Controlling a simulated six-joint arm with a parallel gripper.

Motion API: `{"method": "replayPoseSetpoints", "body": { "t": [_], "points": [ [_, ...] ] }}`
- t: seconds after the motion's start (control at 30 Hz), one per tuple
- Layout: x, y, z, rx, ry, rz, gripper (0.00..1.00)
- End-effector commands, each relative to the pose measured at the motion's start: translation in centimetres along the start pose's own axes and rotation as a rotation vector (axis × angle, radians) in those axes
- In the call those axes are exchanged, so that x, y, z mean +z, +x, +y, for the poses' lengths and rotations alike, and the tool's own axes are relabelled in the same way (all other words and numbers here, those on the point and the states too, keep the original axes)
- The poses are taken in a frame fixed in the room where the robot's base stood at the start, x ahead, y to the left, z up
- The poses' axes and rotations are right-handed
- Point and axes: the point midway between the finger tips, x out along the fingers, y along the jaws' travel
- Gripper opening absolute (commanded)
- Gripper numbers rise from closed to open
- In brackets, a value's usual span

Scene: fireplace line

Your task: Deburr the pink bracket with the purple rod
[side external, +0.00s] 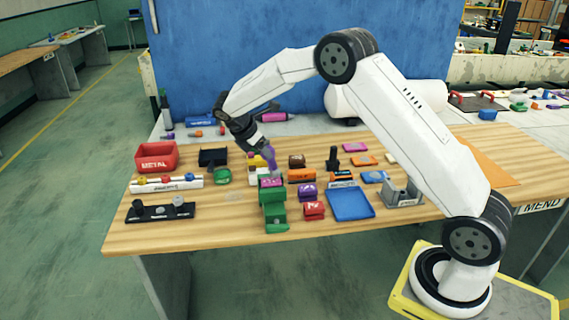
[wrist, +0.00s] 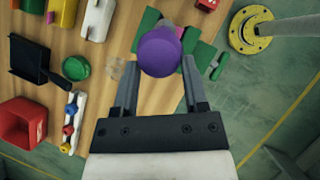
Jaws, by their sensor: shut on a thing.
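My gripper (wrist: 160,90) is shut on the purple rod (wrist: 162,52), whose round end shows between the fingers in the wrist view. In the side view the rod (side external: 270,158) slants down from my gripper. Its lower end is just above or at the pink bracket (side external: 271,182); I cannot tell whether they touch. The bracket sits on top of a green vise-like fixture (side external: 273,213) near the table's front edge. In the wrist view the rod hides most of the bracket.
A red METAL bin (side external: 157,157), a white rack with coloured knobs (side external: 168,183) and a black stand (side external: 160,212) are on the left. A blue tray (side external: 350,204), a red block (side external: 314,210) and a grey holder (side external: 402,193) are on the right. Several small parts crowd the back.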

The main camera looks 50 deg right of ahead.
Motion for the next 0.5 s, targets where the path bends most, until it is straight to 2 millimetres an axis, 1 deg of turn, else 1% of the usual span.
{"method": "replayPoseSetpoints", "body": {
  "t": [0.03,0.5],
  "points": [
    [0.5,-0.8,0.1,0.005,0.003,0.001,0.00],
    [2.8,-4.3,0.0,0.003,0.004,-0.001,0.00]
  ]
}}
